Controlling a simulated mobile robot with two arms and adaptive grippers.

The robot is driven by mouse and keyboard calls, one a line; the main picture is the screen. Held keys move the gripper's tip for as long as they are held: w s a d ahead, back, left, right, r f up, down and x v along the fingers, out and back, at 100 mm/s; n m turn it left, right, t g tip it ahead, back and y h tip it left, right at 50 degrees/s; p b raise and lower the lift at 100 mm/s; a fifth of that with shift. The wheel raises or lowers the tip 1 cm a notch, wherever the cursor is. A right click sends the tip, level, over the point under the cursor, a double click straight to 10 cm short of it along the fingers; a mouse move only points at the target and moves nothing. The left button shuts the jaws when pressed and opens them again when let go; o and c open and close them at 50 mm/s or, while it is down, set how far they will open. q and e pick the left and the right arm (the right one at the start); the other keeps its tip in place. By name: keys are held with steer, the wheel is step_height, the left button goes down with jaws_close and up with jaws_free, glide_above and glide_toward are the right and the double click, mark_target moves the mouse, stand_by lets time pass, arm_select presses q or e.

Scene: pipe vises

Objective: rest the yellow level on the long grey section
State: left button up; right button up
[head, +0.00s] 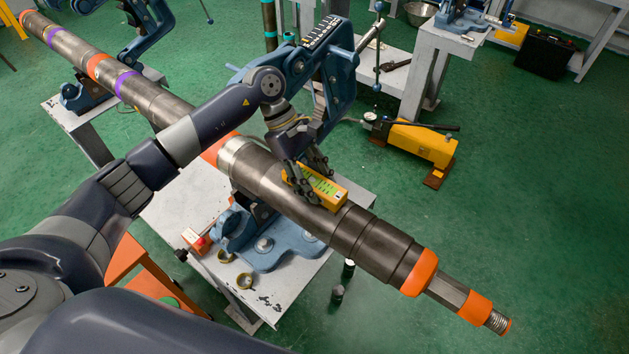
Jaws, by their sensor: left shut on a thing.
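The yellow level (328,191) has a green face and lies lengthwise along the top of the long grey section (372,238) of the pipe, near the blue vise. It appears to touch the pipe, but its underside is hidden. My left gripper (310,186) comes down from above with its dark fingers shut on the level, covering part of its left half. My right gripper is not in view.
The blue vise (262,247) supports the pipe on a grey table (177,206). A yellow pump (422,143) stands on the green floor. Another vise (85,98) is at upper left.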

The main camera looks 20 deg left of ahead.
arm_select(q)
steer(key=shift+f, duration=0.1)
steer(key=o, duration=1.5)
steer(key=shift+r+p, duration=0.4)
steer(key=shift+r, duration=1.4)
steer(key=shift+r+p, duration=0.5)
steer(key=shift+r, duration=1.2)
steer(key=shift+d, duration=0.1)
